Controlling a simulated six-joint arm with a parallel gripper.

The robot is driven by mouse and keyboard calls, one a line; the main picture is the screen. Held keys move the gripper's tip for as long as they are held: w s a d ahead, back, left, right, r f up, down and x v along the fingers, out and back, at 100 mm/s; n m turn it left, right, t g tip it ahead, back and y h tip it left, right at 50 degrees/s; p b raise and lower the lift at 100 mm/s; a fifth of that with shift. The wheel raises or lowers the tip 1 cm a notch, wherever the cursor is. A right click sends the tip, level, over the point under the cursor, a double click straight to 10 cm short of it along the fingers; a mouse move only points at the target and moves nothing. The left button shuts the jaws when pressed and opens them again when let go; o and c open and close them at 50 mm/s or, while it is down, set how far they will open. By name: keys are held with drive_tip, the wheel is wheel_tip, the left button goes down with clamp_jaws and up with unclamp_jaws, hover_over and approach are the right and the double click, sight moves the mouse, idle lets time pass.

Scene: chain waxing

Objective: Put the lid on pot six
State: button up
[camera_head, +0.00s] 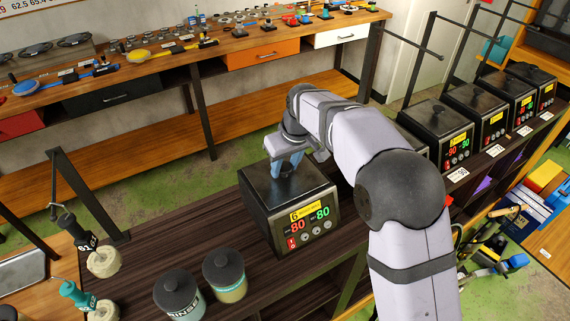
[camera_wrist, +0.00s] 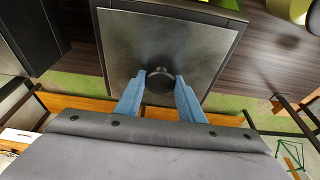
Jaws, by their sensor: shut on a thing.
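Pot six (camera_head: 304,226) is a dark box with a yellow label marked 6 and a display reading 80 and 80. It stands on the dark wood bench in the middle of the head view. The lid (camera_wrist: 190,45) is a square dark metal plate with a round black knob (camera_wrist: 160,88). My gripper (camera_wrist: 160,92) has its two blue fingers on either side of the knob and is shut on it. In the head view my gripper (camera_head: 287,166) is over the top of pot six. The lid covers the pot's top, but I cannot tell whether it rests on it or hovers just above.
Two lidded jars (camera_head: 224,276) (camera_head: 179,295) stand on the bench in front of the pot. Hanging tools (camera_head: 103,262) are at the left. More pots (camera_head: 436,128) line the bench at the right. A tool bench (camera_head: 190,52) stands at the back.

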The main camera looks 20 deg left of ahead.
sight(290, 181)
idle(0.4)
drive_tip(key=o, duration=1.4)
drive_tip(key=shift+c, duration=0.2)
drive_tip(key=shift+r, duration=0.15)
drive_tip(key=b+v, duration=0.2)
drive_tip(key=v, duration=0.5)
drive_tip(key=shift+s+d, duration=0.1)
drive_tip(key=shift+d, duration=0.05)
drive_tip(key=s+d+f+m+h, duration=0.1)
drive_tip(key=d+f, duration=0.1)
drive_tip(key=d, duration=0.3)
drive_tip(key=s+d+f+m, duration=0.2)
drive_tip(key=d, duration=0.4)
drive_tip(key=s+d+f+m, duration=0.2)
drive_tip(key=s+d+f, duration=0.2)
drive_tip(key=s+d, duration=0.2)
drive_tip(key=s+d+f+m+g+h, duration=0.1)
drive_tip(key=s+d+f+m, duration=0.1)
drive_tip(key=s+d+f, duration=0.2)
drive_tip(key=s+d+f+m+g, duration=0.1)
drive_tip(key=s+d+f, duration=0.3)
drive_tip(key=s+d, duration=0.4)
drive_tip(key=s+m, duration=0.1)
drive_tip(key=s, duration=0.2)
drive_tip(key=shift+s, duration=0.2)
drive_tip(key=shift+a, duration=0.1)
